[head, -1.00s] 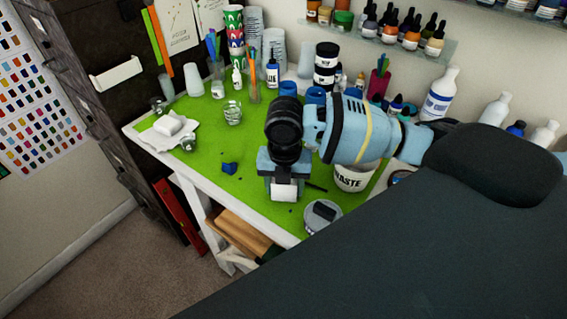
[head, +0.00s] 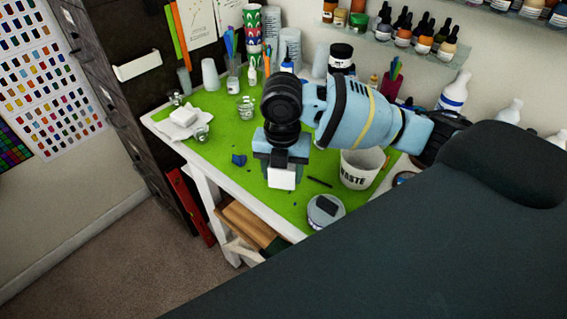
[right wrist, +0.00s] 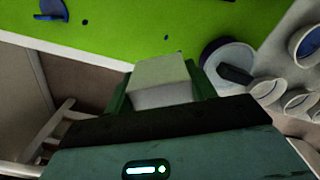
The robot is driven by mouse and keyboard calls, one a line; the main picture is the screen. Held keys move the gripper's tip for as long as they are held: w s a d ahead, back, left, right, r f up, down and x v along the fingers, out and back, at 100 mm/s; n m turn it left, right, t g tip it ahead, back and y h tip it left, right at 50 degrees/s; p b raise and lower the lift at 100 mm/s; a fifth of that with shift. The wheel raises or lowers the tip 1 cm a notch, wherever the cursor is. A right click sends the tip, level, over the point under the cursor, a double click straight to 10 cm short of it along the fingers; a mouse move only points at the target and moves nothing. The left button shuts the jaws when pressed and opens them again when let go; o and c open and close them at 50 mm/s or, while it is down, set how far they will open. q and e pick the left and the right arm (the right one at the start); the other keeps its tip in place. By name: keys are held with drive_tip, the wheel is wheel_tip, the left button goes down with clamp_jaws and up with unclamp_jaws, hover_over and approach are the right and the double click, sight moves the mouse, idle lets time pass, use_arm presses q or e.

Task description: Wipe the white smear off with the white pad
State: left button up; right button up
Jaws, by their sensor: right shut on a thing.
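My right gripper (head: 282,160) is shut on a white pad (head: 283,179), held near the front edge of the green mat. The pad also shows between the fingers in the right wrist view (right wrist: 160,82). I cannot tell whether the pad touches the mat. I cannot make out the white smear in either view; the gripper and pad cover part of the mat. My left gripper is not in view.
A blue piece (head: 239,160) lies left of the gripper on the green mat (head: 222,137). The waste bucket (head: 360,170) and a round grey container (head: 325,211) stand to the right. Glass cups and a white block (head: 183,115) on paper sit at left.

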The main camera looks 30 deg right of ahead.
drive_tip(key=shift+r, duration=1.3)
